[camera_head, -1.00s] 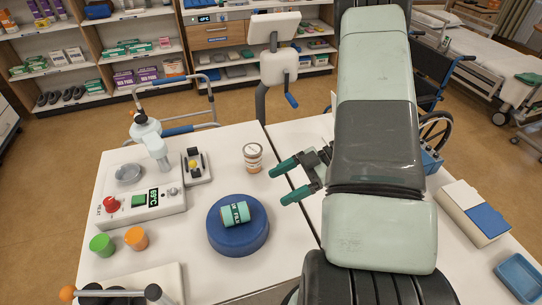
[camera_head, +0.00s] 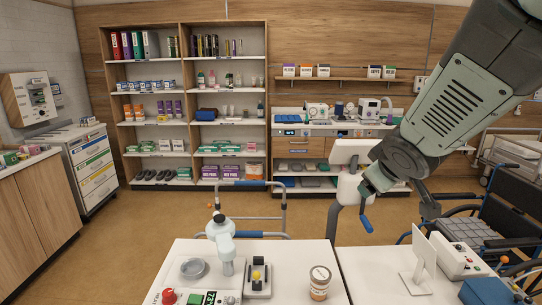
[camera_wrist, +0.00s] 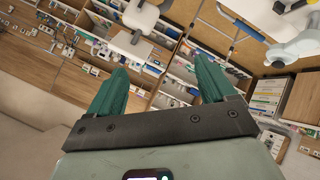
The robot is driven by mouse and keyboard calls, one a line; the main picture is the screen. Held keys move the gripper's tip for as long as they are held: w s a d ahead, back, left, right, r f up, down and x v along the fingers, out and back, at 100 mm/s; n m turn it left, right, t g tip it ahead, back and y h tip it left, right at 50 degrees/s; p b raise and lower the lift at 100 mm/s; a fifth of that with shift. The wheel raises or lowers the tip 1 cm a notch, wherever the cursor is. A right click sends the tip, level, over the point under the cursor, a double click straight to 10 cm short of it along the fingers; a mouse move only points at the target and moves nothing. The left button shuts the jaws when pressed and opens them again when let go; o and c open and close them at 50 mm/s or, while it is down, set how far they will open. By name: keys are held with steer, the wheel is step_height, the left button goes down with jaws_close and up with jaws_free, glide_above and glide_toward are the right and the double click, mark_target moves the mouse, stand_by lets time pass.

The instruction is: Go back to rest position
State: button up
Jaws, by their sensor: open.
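My gripper (camera_wrist: 160,72) shows in the wrist view with its two green fingers spread apart and nothing between them. In the head view my arm reaches in from the upper right. The fingers touch nothing that I can see. The wrist view looks across the room, tilted, toward the shelves.
A white table (camera_head: 190,250) holds a labelled jar (camera_head: 320,283), a small device with a yellow knob (camera_head: 257,278) and a dispenser (camera_head: 222,245). A wheelchair (camera_head: 490,220) is at the right. Open floor (camera_head: 150,215) lies left.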

steer(key=s+a+r+m+g, duration=0.1)
steer(key=s+a, duration=0.3)
steer(key=s, duration=0.4)
steer(key=s+a+m+g+y, duration=0.1)
steer(key=s+a+m+g, duration=0.1)
steer(key=s, duration=0.6)
steer(key=s+a+r+m+g+y, duration=0.1)
steer(key=s+a+m, duration=0.1)
steer(key=s+a, duration=0.3)
steer(key=s, duration=0.4)
steer(key=shift+a+r+m+g, duration=0.3)
steer(key=shift+r+m, duration=0.05)
steer(key=shift+m, duration=0.05)
